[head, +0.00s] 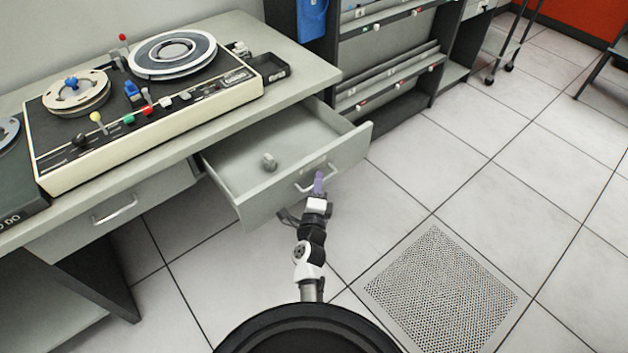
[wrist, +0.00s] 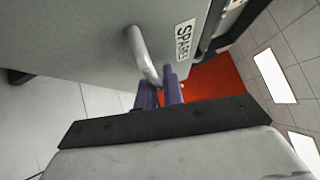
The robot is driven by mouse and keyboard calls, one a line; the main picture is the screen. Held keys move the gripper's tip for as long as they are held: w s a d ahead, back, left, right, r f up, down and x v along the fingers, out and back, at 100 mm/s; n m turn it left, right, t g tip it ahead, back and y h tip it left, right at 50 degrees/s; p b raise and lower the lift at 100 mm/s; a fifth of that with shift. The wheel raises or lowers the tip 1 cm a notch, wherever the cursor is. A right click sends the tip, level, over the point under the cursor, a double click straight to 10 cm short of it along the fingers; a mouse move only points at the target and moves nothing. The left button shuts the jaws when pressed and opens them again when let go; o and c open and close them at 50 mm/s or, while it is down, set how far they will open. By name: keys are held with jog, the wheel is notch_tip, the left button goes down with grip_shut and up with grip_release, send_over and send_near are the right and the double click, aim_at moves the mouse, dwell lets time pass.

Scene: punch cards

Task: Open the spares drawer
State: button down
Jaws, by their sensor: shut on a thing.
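The drawer's pale bar handle (head: 305,187) also shows in the wrist view (wrist: 142,52). My gripper (head: 318,180) is at the handle, its purple fingers (wrist: 160,93) shut around the handle's end. The exact contact is partly hidden by the fingers.
A tape machine (head: 150,120) stands on the desk (head: 290,62) above. A second drawer (head: 110,212) is shut at the left. A rack (head: 385,70) stands behind the open drawer. The tiled floor at the right, with a perforated panel (head: 440,290), is clear.

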jog(key=shift+s+d, duration=0.5)
jog(key=shift+s, duration=0.05)
jog(key=c, duration=1.8)
grip_release()
jog(key=shift+s+a+f, duration=0.1)
